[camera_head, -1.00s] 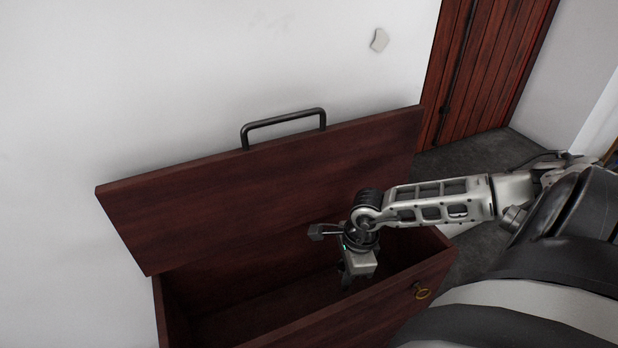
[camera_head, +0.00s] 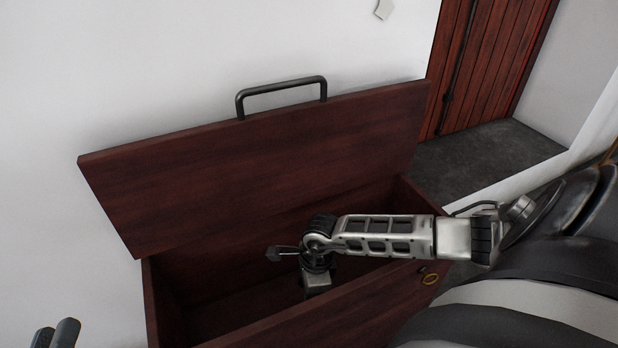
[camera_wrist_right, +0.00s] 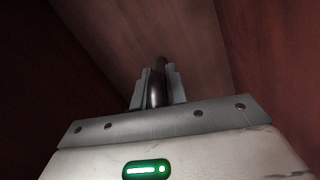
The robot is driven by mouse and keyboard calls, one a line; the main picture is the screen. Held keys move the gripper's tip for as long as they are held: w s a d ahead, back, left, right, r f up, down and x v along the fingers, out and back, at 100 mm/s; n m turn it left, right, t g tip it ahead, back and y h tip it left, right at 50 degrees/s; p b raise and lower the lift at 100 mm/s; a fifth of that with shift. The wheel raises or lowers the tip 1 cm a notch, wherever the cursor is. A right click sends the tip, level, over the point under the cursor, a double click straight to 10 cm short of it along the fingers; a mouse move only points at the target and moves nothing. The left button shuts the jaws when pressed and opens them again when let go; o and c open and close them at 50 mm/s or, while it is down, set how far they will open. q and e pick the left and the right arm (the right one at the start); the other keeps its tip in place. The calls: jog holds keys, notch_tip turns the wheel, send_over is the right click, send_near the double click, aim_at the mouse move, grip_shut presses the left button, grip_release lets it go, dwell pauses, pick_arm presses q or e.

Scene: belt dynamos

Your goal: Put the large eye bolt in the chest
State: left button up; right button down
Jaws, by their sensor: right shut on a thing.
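The dark red-brown wooden chest (camera_head: 375,312) stands against the wall with its lid (camera_head: 260,165) raised. My right gripper (camera_head: 317,282) points down inside the chest opening; its fingertips are hidden behind the front wall in the head view. In the right wrist view my right gripper (camera_wrist_right: 158,88) is shut on a dark, rounded piece, which looks like the eye bolt (camera_wrist_right: 157,82). Most of it is hidden. Reddish wooden chest walls surround it. My left gripper (camera_head: 55,335) shows only its two fingertips, apart, at the bottom left corner, left of the chest.
A black bar handle (camera_head: 281,92) is on the lid's upper edge. A brass ring (camera_head: 430,279) sits on the chest's front right. A white wall (camera_head: 120,70) is behind, and a red plank door (camera_head: 485,60) stands at the upper right, with dark floor (camera_head: 490,160) before it.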

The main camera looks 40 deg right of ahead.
jog(key=c, duration=1.4)
grip_release()
pick_arm(q)
jog(key=shift+r, duration=0.2)
